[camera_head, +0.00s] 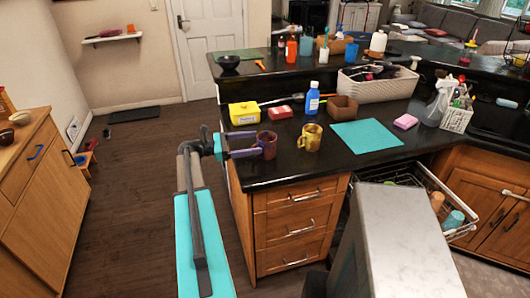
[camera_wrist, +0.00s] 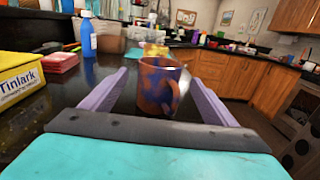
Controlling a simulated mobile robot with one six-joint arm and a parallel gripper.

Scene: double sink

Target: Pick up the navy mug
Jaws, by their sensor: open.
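The mug (camera_head: 267,146) stands upright on the black counter near its left edge, dark reddish with navy. In the wrist view the mug (camera_wrist: 158,88) is rust-brown with navy patches, and its handle points right. My gripper (camera_head: 258,142) reaches in from the left with its purple fingers open. In the wrist view my gripper (camera_wrist: 159,76) has one finger on each side of the mug, with gaps visible on both sides.
A yellow mug (camera_head: 308,140) stands just right of the mug, behind it in the wrist view. A yellow box (camera_head: 244,113), red sponge pack (camera_head: 280,112), blue bottle (camera_head: 313,99) and brown box (camera_head: 343,107) stand farther back. A teal mat (camera_head: 366,135) lies right. An open dishwasher rack (camera_head: 450,232) is below.

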